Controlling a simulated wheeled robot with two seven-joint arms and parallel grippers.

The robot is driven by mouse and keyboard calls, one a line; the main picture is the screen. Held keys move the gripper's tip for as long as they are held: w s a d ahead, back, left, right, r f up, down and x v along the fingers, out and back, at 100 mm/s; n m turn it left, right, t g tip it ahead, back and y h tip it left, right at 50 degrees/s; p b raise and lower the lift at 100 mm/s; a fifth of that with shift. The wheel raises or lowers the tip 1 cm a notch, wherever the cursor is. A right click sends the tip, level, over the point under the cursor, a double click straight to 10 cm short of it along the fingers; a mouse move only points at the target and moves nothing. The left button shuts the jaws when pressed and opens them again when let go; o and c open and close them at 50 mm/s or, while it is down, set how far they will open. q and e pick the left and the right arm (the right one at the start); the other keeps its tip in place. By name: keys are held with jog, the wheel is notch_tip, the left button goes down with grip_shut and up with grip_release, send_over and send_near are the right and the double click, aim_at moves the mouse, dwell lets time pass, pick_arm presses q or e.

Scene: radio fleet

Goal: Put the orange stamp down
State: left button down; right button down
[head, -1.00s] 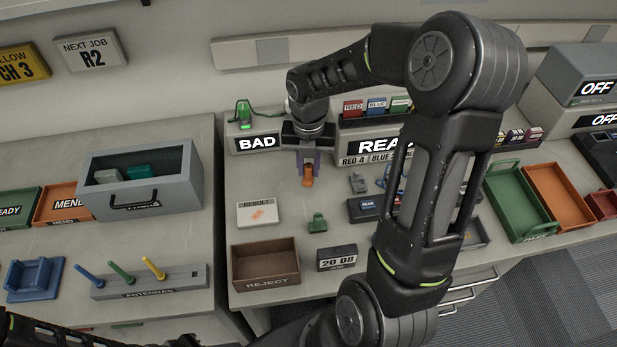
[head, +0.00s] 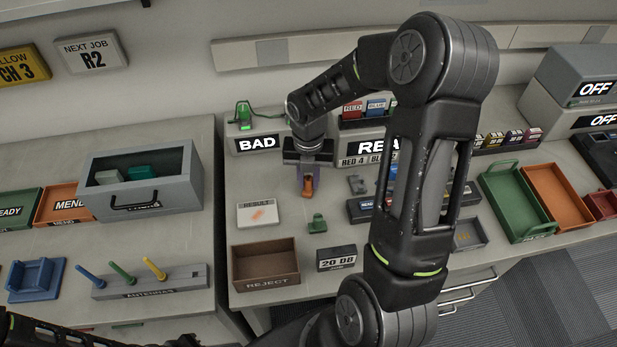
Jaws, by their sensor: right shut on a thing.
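The small orange stamp (head: 308,187) is between the fingers of my right gripper (head: 308,180). The gripper points down and is shut on the stamp. The stamp is at or just above the grey bench top; I cannot tell whether it touches. A white RESULT card (head: 258,213) with an orange mark lies to the left and nearer. A green stamp (head: 317,224) stands on the bench in front of the orange one. My left gripper is not in view; only a dark part of an arm shows at the bottom left.
A brown REJECT tray (head: 265,278) and a dark 20 DB block (head: 337,258) stand nearer the front edge. My right arm hides part of the bench. Bare bench lies around the stamp.

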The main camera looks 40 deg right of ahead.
aim_at(308, 178)
jog(key=shift+f, duration=0.15)
jog(key=c, duration=1.3)
grip_release()
jog(key=shift+o, duration=0.2)
notch_tip(308, 178, up, 12)
jog(key=shift+r+b, duration=0.2)
jog(key=shift+b, duration=0.1)
